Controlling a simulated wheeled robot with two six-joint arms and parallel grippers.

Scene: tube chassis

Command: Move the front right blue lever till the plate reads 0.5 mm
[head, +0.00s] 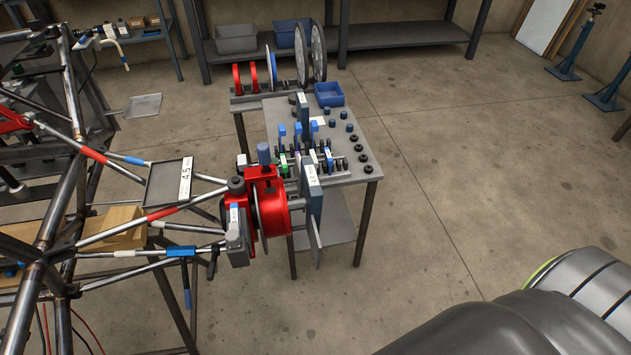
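A blue sleeve (181,252) sits on the lower rod beside the red hub, with a blue-tipped lever handle (187,297) hanging below it. A dark grey plate (163,184) above the rods carries a white upright label (186,179); it seems to read 4.5, but the print is small and turned. The red hub (272,210) with its disc stands at the right end of the rods. Neither of my grippers is in view, so nothing is seen touching the lever.
The tube chassis (66,120) fills the left side. Behind the hub stands a grey table (345,170) with blue and black parts and a blue bin (329,94). A shelf (400,40) lines the back wall.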

